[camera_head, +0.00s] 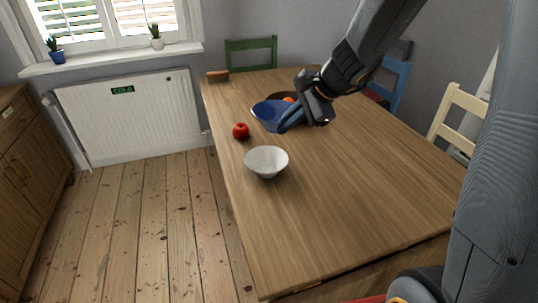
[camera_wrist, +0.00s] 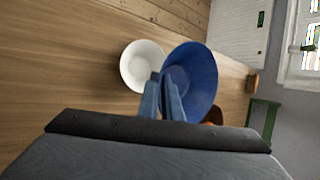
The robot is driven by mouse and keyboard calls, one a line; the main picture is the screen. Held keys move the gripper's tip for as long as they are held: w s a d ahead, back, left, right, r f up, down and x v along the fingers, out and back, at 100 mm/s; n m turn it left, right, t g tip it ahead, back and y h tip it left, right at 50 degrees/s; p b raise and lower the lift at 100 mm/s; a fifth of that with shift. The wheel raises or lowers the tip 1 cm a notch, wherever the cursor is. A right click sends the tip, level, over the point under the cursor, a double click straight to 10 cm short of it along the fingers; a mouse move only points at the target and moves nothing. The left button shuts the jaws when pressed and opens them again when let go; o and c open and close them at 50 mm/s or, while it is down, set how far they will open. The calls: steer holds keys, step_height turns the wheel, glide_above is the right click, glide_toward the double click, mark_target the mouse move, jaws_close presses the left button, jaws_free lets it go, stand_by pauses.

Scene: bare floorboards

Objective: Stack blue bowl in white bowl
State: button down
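The blue bowl (camera_head: 266,112) is at my gripper, over the table's far half, and looks tilted in the head view. In the wrist view, the blue bowl (camera_wrist: 196,80) is large and close. My gripper (camera_head: 288,122) has its two fingers close together, one on each side of the blue bowl's rim; the fingers (camera_wrist: 160,88) also show in the wrist view. The white bowl (camera_head: 267,160) stands upright and empty on the table, nearer than the blue bowl. In the wrist view the white bowl (camera_wrist: 142,66) is just left of the blue bowl.
A red apple (camera_head: 241,131) lies on the wooden table (camera_head: 345,190) near its left edge. A dark bowl with orange fruit (camera_head: 289,98) is behind the blue bowl, partly hidden. A brown block (camera_head: 217,76) sits at the far corner. The table's near part is clear.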

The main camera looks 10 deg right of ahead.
step_height(320, 180, down, 10)
steer(key=shift+r+b, duration=0.15)
steer(key=shift+b, duration=0.6)
steer(key=shift+f+b, duration=0.5)
steer(key=shift+b, duration=0.15)
steer(key=c, duration=1.9)
jaws_free()
steer(key=shift+s, duration=0.1)
steer(key=shift+c, duration=0.2)
steer(key=shift+r, duration=0.15)
steer(key=shift+r+p, duration=0.4)
steer(key=shift+p, duration=0.35)
steer(key=v, duration=1.1)
steer(key=s+d+f+n+g+h, duration=0.1)
steer(key=s+f+n+g+h, duration=0.1)
steer(key=s+n, duration=0.5)
steer(key=s+d+f+n+g+h, duration=0.1)
steer(key=s+f+n+g+h, duration=0.1)
steer(key=s+n, duration=0.5)
steer(key=s+f+h, duration=0.1)
steer(key=s, duration=0.2)
steer(key=shift+s+f+n+g+h+p, duration=0.2)
steer(key=shift+f+n+g+h+p, duration=0.1)
steer(key=shift+f, duration=0.1)
